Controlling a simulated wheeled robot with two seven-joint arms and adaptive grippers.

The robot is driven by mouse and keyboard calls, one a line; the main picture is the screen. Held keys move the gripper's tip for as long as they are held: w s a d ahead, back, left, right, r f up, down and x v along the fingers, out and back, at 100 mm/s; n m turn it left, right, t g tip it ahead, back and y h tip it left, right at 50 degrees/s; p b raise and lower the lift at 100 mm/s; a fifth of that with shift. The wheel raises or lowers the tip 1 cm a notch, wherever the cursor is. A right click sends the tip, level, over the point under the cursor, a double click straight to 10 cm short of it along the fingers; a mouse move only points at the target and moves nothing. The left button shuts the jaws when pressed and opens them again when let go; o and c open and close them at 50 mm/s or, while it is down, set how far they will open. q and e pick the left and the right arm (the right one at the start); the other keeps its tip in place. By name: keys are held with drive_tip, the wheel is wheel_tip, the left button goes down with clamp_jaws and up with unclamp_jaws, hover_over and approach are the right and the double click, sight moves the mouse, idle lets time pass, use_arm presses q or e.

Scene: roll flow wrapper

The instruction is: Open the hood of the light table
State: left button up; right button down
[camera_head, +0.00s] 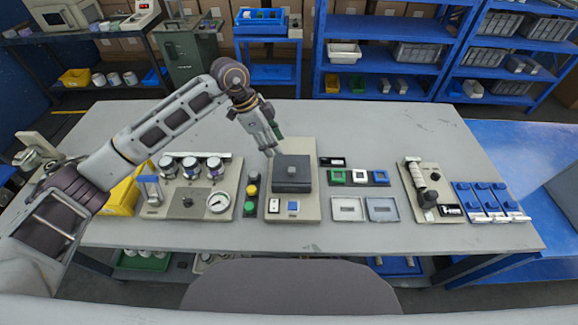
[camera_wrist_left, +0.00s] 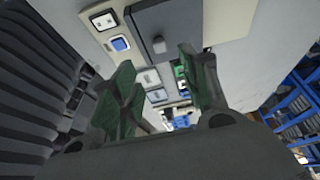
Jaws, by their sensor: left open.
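The light table is a beige base (camera_head: 306,149) with a dark grey box-shaped hood (camera_head: 293,184) lying shut on it, near the middle of the bench. A small grey knob stands on the hood; it also shows in the left wrist view (camera_wrist_left: 158,46). A white switch and a blue button (camera_head: 293,206) are on the base in front of the hood. My left gripper (camera_head: 271,148) is open and empty, above the hood's back left corner. In the left wrist view its green fingers (camera_wrist_left: 156,62) are spread apart, with the hood beyond them. My right gripper is not in view.
Left of the light table stand a round-button box (camera_head: 251,190) and a panel with jars and a gauge (camera_head: 187,198). To its right are a tray of coloured blocks (camera_head: 354,178), flat frames (camera_head: 382,209) and a tool stand (camera_head: 434,195). The bench behind is clear.

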sight(291, 169)
use_arm(q)
drive_tip(key=p+x, duration=0.1)
drive_tip(key=x, duration=1.1)
drive_tip(key=shift+d+f, duration=0.1)
drive_tip(key=shift+c, duration=0.3)
clamp_jaws()
